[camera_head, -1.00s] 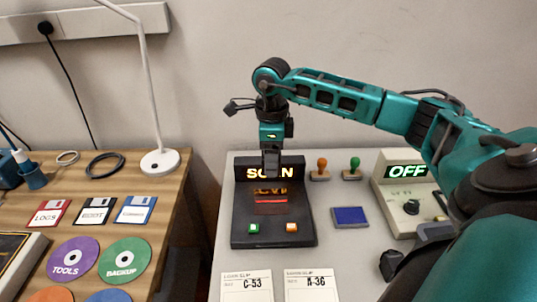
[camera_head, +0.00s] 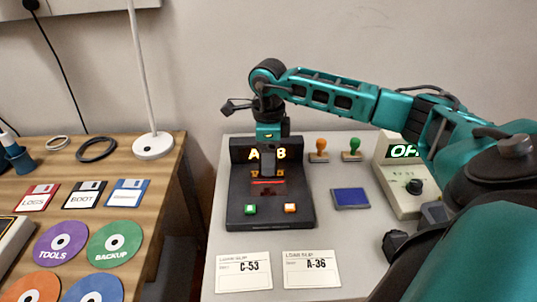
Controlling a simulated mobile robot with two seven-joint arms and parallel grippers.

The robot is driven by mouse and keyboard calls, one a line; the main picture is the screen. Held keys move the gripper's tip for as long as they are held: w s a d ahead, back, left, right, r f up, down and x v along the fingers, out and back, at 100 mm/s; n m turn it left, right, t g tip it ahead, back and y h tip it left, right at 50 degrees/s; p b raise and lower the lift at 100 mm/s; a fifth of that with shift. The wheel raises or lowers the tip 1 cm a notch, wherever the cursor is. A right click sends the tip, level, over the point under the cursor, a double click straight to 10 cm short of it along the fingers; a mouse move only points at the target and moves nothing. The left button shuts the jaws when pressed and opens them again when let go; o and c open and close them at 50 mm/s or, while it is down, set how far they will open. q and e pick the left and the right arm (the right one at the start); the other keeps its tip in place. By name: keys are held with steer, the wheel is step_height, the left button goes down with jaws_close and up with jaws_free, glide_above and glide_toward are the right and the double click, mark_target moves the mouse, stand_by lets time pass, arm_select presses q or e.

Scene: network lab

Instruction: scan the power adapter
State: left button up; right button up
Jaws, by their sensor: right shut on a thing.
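My right gripper (camera_head: 267,147) points down in front of the upright display of the black scanner (camera_head: 240,211). It is shut on a small dark grey block, the power adapter (camera_head: 271,163), held above the scanner bed; its far side and the jaws are hard to make out. A red scan line shows on the bed just below it. The display (camera_head: 283,153) is lit with yellow characters, partly hidden by the gripper. My left gripper is not in view.
On the grey table are two stamps (camera_head: 318,151), a blue pad (camera_head: 350,198), a device with a lit display (camera_head: 403,151), and paper slips C-53 (camera_head: 243,271) and A-36 (camera_head: 311,269). The wooden table at left holds floppy disks (camera_head: 84,195), discs (camera_head: 61,243) and a lamp base (camera_head: 152,146).

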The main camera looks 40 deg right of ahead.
steer(key=shift+r+p, duration=2.2)
steer(key=shift+r, duration=0.85)
steer(key=shift+f, duration=0.1)
